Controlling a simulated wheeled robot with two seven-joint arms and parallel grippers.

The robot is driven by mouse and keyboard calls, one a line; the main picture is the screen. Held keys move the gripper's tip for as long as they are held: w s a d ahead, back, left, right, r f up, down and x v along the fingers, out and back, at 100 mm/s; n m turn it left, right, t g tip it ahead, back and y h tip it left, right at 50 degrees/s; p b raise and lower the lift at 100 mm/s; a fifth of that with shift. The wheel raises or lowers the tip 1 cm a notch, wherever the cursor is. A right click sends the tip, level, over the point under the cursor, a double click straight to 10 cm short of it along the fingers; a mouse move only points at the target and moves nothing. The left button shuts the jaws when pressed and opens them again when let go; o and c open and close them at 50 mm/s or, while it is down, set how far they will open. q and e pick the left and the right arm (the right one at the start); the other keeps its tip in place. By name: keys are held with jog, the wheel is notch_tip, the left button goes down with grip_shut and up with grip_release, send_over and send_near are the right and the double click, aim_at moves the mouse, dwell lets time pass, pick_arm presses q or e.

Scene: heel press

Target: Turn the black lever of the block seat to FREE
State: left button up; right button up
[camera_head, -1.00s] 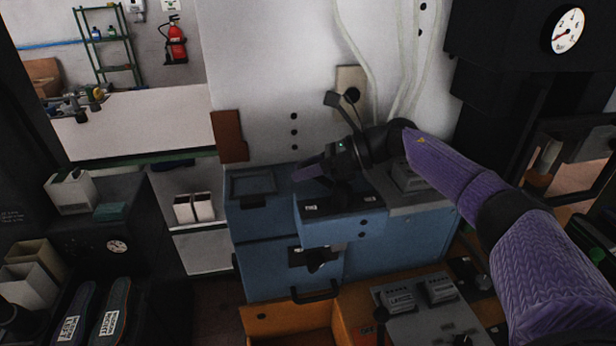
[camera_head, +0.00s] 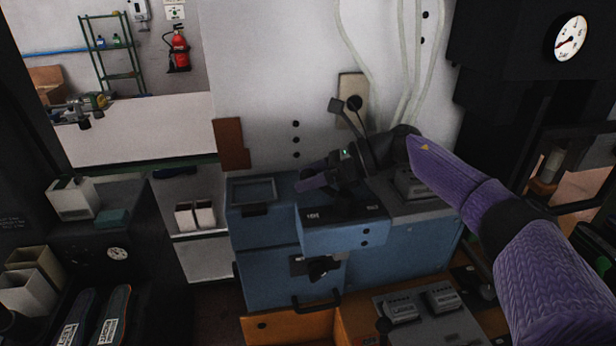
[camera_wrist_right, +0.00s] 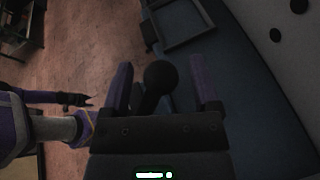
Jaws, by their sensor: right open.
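The block seat is a blue block (camera_head: 345,236) on the blue cabinet, with two small white labels on its dark top, too small to read. My right gripper (camera_head: 312,183) is above the back of this top. In the right wrist view, a black lever (camera_wrist_right: 158,80) with a round knob stands between the two purple fingers of my right gripper (camera_wrist_right: 163,85). The fingers are apart, with gaps on both sides of the knob. In the head view the gripper hides the lever, so its setting cannot be read. My left gripper cannot be made out.
A shallow dark tray (camera_head: 254,190) is left of the block. Another dark handle (camera_head: 319,270) is on the cabinet front below it. An open orange drawer (camera_head: 290,327) and a grey control panel (camera_head: 425,315) are lower. A white wall stands behind.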

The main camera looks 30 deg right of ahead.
jog(key=b+v, duration=0.1)
jog(key=v, duration=0.8)
jog(key=shift+f+b, duration=0.1)
jog(key=shift+b, duration=0.3)
jog(key=shift+s+d, duration=0.1)
jog(key=shift+d, duration=0.15)
